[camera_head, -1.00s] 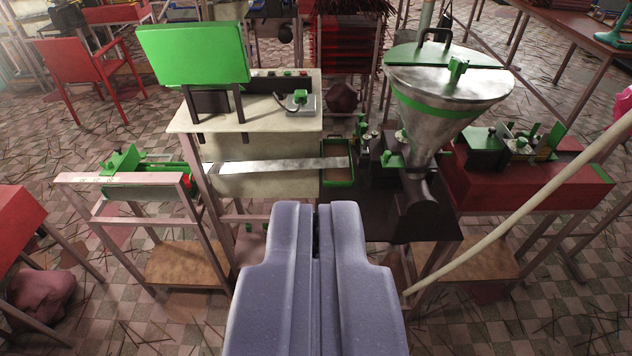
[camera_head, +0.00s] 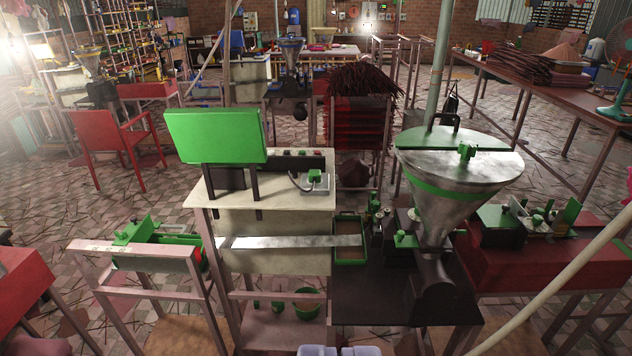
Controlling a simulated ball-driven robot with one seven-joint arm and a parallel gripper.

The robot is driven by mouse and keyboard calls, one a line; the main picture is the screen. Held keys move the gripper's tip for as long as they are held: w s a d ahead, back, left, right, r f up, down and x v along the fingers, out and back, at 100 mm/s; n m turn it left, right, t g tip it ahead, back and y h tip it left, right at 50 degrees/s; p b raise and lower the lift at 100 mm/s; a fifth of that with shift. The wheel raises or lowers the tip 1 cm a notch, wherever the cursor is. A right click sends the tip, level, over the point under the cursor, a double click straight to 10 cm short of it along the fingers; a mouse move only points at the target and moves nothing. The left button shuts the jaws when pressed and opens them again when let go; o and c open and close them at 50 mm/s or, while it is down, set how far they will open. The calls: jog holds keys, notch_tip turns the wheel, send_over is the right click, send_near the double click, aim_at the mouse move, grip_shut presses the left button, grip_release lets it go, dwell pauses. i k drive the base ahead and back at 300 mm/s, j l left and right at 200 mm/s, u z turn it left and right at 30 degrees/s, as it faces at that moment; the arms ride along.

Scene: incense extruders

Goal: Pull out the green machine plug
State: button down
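A small green plug (camera_head: 314,176) sits in a pale grey socket box (camera_head: 318,187) on top of the cream machine stand, with a dark cord curving from its left side. My gripper (camera_head: 340,351) shows only as two pale blue-grey fingertips at the bottom edge. The fingertips lie side by side with almost no gap, so it looks shut and empty. It is well apart from the plug, which is higher in the picture and slightly left of it.
A green panel (camera_head: 216,136) stands left of the plug. A steel hopper (camera_head: 455,170) rises to the right above a dark table (camera_head: 375,308). A pale slanting pole (camera_head: 560,282) crosses the lower right. A red chair (camera_head: 112,140) stands at the left.

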aim_at(313, 175)
jog(key=i+j, duration=0.15)
jog(key=i, duration=0.4)
jog(key=i+j, duration=0.2)
jog(key=i, duration=0.3)
jog(key=i+j, duration=0.15)
jog(key=i, duration=0.4)
jog(key=i+j, duration=0.2)
jog(key=i, duration=0.3)
jog(key=i+j, duration=0.15)
jog(key=i, duration=0.4)
jog(key=l+z, duration=0.05)
